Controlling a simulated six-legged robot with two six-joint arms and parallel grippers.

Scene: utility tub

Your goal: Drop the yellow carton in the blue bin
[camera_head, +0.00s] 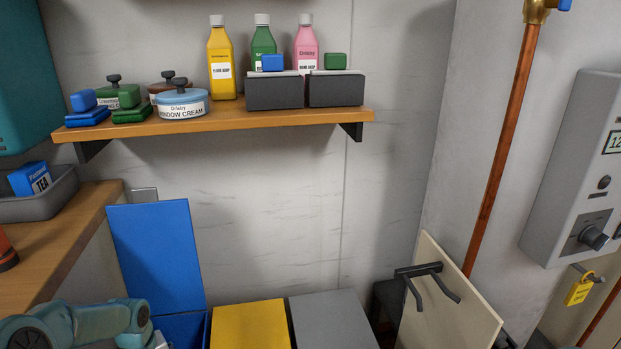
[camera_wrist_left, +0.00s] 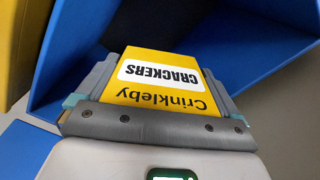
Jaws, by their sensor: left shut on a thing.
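The yellow carton (camera_wrist_left: 162,78), printed Crinkleby CRACKERS, is held between the jaws of my left gripper (camera_wrist_left: 158,88) in the left wrist view. The blue bin (camera_wrist_left: 255,75) shows there with its dark inside beyond the carton. The carton appears to be over the bin's mouth. In the head view the blue bin (camera_head: 185,330) stands at the bottom left with its blue lid (camera_head: 155,255) raised against the wall. My left arm reaches in at the bottom left; its gripper and the carton are out of that picture. My right gripper is not in view.
A yellow lid (camera_head: 250,326) and a grey lid (camera_head: 333,320) lie right of the blue bin. A wooden counter (camera_head: 60,250) with a grey tray (camera_head: 45,205) is at left. A shelf (camera_head: 230,118) with bottles and tins hangs above. A hinged panel (camera_head: 445,305) is at right.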

